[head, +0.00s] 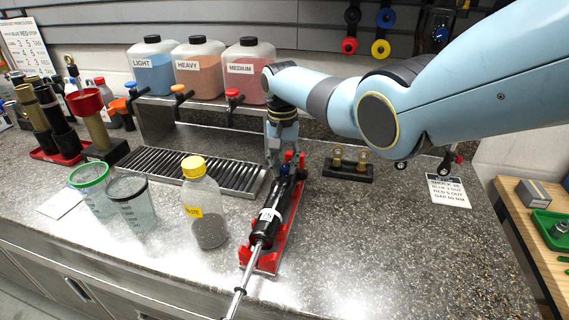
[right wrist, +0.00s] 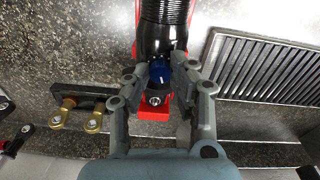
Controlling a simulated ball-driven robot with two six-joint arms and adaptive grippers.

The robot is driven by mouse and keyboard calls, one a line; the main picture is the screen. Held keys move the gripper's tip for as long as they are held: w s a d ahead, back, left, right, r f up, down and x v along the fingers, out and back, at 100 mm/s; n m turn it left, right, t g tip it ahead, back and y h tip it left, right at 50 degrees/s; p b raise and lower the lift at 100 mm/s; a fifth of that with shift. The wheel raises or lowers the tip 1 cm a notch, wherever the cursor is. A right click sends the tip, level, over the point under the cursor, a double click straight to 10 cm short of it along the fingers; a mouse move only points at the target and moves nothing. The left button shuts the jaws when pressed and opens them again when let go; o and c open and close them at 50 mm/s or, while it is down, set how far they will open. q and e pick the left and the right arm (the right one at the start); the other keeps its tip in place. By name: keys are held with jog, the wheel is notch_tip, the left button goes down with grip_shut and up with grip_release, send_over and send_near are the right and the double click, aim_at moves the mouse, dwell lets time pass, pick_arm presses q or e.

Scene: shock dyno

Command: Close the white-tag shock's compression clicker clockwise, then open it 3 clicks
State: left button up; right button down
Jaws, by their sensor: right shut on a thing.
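The white-tag shock (head: 263,230) lies in a long red cradle (head: 268,264) on the speckled counter. Its bright shaft points toward the front edge, and a white tag (head: 268,214) is on its black body. My right gripper (head: 276,160) reaches down over the far end of the shock. In the right wrist view, its two fingers stand either side of a blue clicker knob (right wrist: 160,76) and are shut on it. A white mark shows on the knob. The fingers hide the knob's sides. My left gripper is not in view.
A capped bottle (head: 207,212) stands left of the cradle, with two measuring cups beyond. A drip grate (head: 190,170) lies behind, below three labelled jugs. A small black stand (head: 348,172) with brass fittings is right of the shock. The counter at front right is clear.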

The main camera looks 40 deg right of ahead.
aim_at(282, 169)
jog(key=shift+w+m, duration=0.1)
jog(key=shift+m, duration=1.6)
jog(key=shift+r+m, duration=0.1)
jog(key=shift+m, duration=0.2)
jog(key=c, duration=1.1)
grip_release()
jog(key=r, duration=1.2)
jog(key=shift+a, duration=0.25)
jog(key=shift+f, duration=0.15)
